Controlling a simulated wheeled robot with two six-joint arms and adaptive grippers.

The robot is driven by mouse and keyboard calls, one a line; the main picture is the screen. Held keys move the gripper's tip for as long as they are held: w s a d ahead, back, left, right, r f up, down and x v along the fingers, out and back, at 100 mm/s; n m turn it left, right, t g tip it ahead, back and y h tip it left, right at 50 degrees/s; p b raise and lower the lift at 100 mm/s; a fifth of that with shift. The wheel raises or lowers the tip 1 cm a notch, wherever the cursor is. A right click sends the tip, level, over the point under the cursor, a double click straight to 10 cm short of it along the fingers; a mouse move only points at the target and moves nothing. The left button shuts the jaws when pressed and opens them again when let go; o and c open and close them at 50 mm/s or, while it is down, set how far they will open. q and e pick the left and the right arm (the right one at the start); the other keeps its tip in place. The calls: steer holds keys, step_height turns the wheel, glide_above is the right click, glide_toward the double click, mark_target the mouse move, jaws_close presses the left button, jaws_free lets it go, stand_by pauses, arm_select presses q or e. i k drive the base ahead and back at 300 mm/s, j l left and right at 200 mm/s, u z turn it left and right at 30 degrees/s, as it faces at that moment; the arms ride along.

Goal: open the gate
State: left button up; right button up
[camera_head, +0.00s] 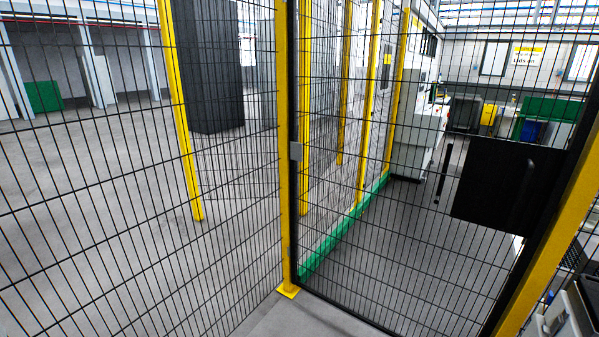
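The gate (400,230) is a black wire-mesh panel in a black frame, filling the middle and right of the head view. It stands between a yellow post (287,150) and a slanting yellow post (548,250) at the right, and looks closed. A black plate (480,185) sits on its right side, with a dark upright handle (521,195) near the frame. A second thin dark bar (443,173) shows left of the plate. A small grey fitting (296,151) is on the left post. Neither of my grippers is in view.
Fixed mesh fencing (100,220) spans the left. Behind the gate are a grey floor, a green floor-level strip (345,225) along more fencing, and a white machine (415,125). A grey-and-black object at the lower right corner is cut off and unclear.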

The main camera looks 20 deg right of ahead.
mark_target(515, 188)
steer(key=i+l+z, duration=0.8)
steer(key=i, duration=0.15)
steer(key=i+z, duration=0.4)
steer(key=i, duration=0.05)
